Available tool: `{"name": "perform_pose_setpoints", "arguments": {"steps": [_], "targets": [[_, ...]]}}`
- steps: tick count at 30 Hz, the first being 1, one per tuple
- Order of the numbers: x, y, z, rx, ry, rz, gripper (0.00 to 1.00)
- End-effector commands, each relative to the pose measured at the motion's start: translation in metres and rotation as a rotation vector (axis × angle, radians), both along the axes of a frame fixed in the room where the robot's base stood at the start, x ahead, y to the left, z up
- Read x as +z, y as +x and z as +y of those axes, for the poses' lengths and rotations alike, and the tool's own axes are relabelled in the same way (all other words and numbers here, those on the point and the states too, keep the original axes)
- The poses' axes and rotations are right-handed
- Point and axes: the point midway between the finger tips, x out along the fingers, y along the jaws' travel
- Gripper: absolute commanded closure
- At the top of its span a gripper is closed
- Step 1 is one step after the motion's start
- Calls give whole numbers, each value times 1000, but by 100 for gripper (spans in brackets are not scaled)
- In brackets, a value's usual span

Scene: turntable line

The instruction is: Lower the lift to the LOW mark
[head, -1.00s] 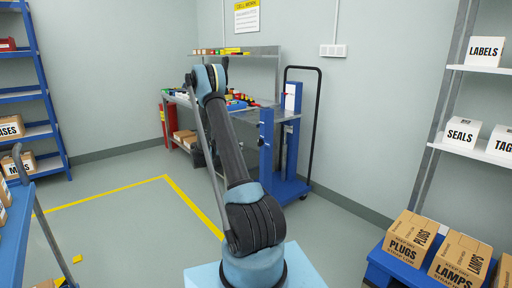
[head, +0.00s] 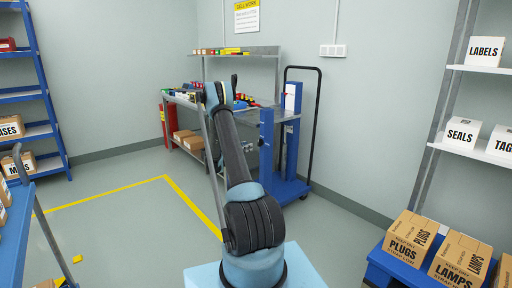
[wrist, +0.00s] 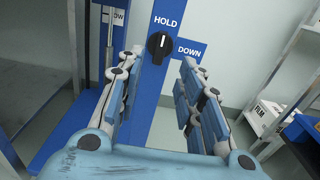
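The lift (head: 267,150) is a blue frame with a black hoop handle, standing in front of the workbench in the head view. In the wrist view its blue post (wrist: 150,108) carries a black knob (wrist: 159,46) with a white pointer directed up at the HOLD label (wrist: 166,21). A DOWN label (wrist: 190,50) is to the right of the knob. A mark reading "OW", its first letter hidden, is at the upper left (wrist: 117,16). My gripper (wrist: 158,62) is open, its fingers either side of the knob; contact is not visible. In the head view my arm mostly hides it.
The workbench (head: 187,98) with small coloured parts stands behind the lift. A shelf rack is at the right, above a blue surface with PLUGS (head: 409,238) and LAMPS (head: 460,258) boxes. Floor left of the lift is clear, marked by a yellow line (head: 192,204).

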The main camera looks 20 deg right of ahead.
Motion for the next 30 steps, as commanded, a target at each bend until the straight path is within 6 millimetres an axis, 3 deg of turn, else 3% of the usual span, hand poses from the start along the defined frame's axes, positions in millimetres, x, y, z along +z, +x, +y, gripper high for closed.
{"name": "perform_pose_setpoints", "arguments": {"steps": [9,15,28,29,30], "targets": [[0,18,-53,-2,0,0,66],[0,26,-74,-1,0,0,66],[0,30,-82,0,0,0,66],[0,30,-82,0,0,0,68],[0,30,-82,0,0,0,77]]}}
